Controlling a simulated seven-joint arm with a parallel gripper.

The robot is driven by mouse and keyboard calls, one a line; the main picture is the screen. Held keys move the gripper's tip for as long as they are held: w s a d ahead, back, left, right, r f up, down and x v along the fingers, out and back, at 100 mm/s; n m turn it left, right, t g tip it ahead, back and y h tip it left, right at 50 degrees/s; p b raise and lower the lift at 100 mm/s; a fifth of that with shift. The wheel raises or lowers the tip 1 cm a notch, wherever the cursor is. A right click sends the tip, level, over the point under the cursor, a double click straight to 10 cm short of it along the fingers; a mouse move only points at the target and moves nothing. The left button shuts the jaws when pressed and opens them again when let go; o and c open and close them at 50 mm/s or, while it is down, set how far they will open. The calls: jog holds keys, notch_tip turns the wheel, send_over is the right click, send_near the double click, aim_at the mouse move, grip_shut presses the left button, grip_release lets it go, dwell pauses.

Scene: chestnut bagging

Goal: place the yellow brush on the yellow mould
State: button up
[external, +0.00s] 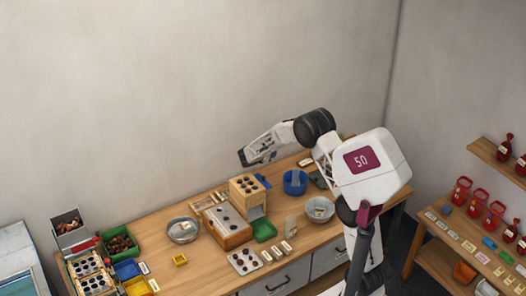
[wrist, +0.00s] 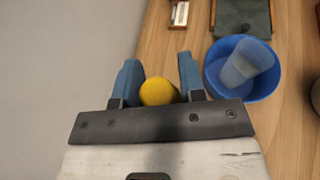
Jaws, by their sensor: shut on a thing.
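My gripper (wrist: 158,66) is shut on the yellow brush (wrist: 158,92); only a rounded yellow end shows between the two blue fingers in the wrist view. In the external view my gripper (external: 243,157) is raised above the back of the table, and the brush cannot be made out there. A small square yellow piece with a hollow middle (external: 180,260), which looks like the yellow mould, lies on the table at front left, well away from my gripper.
A blue bowl (wrist: 243,88) with a translucent scoop-like piece in it stands right of my gripper in the wrist view. A wooden box stack (external: 247,190), a metal bowl (external: 183,230) and a green tray (external: 264,230) stand mid-table. A yellow bin (external: 138,287) is at far left.

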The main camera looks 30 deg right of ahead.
jog(key=s+a+r+n+t+y, duration=0.2)
jog(key=a+r+n+t, duration=0.1)
jog(key=a, duration=1.5)
jog(key=s+a+r+n+t+y, duration=0.1)
jog(key=s+a+r+n+t, duration=0.15)
jog(key=a, duration=1.45)
jog(key=s+a+f+n+t+y, duration=0.1)
jog(key=s+a+f, duration=0.4)
jog(key=s, duration=0.5)
jog(key=s+a+f+n+t+y, duration=0.2)
jog(key=s+a+f+n+y, duration=0.2)
jog(key=s+a, duration=0.5)
jog(key=s+a+f+n+t+y, duration=0.1)
jog(key=s+a+f+n+y, duration=0.1)
jog(key=s+a+f, duration=0.3)
jog(key=s+a+n, duration=0.1)
jog(key=s+a, duration=0.2)
jog(key=s, duration=0.3)
jog(key=shift+f+y, duration=0.4)
jog(key=shift+t, duration=0.25)
send_over(178, 256)
jog(key=shift+d+f, duration=0.1)
jog(key=shift+f, duration=0.6)
jog(key=shift+f, duration=1.8)
